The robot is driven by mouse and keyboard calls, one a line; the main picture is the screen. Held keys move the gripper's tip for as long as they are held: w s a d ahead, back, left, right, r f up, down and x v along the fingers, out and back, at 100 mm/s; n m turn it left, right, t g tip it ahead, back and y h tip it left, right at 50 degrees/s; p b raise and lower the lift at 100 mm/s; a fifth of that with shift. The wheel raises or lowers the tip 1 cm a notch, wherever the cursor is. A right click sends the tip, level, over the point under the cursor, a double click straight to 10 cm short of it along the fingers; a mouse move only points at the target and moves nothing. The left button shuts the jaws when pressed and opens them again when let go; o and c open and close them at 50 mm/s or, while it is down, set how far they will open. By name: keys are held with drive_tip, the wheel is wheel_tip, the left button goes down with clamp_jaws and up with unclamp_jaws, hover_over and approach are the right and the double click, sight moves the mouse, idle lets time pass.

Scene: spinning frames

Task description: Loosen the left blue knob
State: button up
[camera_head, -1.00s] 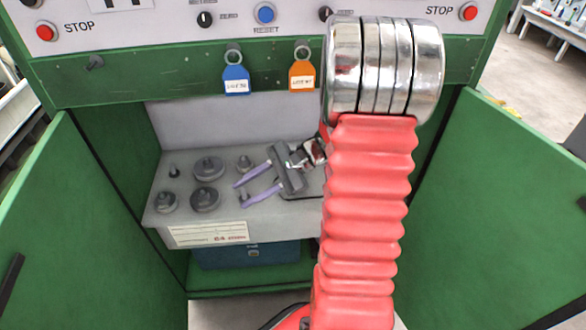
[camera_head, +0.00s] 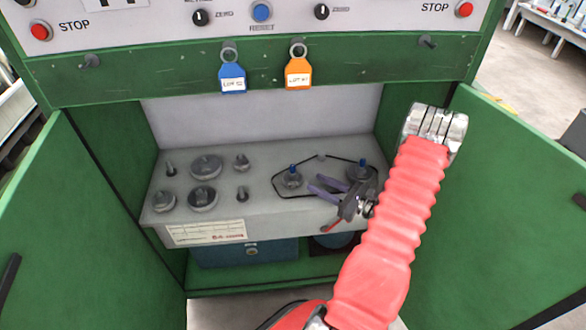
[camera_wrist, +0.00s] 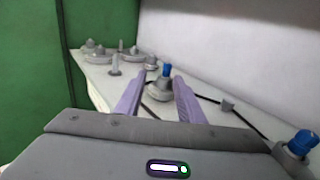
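The left blue knob (camera_head: 292,168) stands on top of a grey round spindle on the shelf inside the cabinet. It also shows in the wrist view (camera_wrist: 167,71), beyond my fingertips and between them. The right blue knob (camera_head: 362,163) is on a second spindle; it shows at the lower right of the wrist view (camera_wrist: 303,142). A thin black belt (camera_head: 318,156) runs around both spindles. My gripper (camera_head: 314,184) has its two purple fingers apart, with nothing between them. In the head view its tips are to the right of the left knob's spindle and nearer the camera.
Several grey weights or wheels (camera_head: 205,166) and pegs stand on the shelf's left part. Green cabinet doors (camera_head: 60,215) stand open on both sides. Blue and orange tags (camera_head: 233,78) hang above. A blue box (camera_head: 250,252) sits under the shelf.

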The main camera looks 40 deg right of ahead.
sight(293, 172)
drive_tip(key=shift+s+d+f+m+t+h, duration=0.3)
drive_tip(key=shift+s+d+f+m+h, duration=0.25)
drive_tip(key=shift+d, duration=0.2)
drive_tip(key=shift+w, duration=0.1)
drive_tip(key=shift+w+a, duration=0.1)
drive_tip(key=w, duration=0.4)
drive_tip(key=w+a, duration=0.1)
drive_tip(key=w, duration=0.4)
drive_tip(key=w+a, duration=0.1)
drive_tip(key=w, duration=0.3)
drive_tip(key=shift+w+a, duration=0.2)
drive_tip(key=shift+a, duration=0.05)
clamp_jaws()
drive_tip(key=shift+d, duration=0.1)
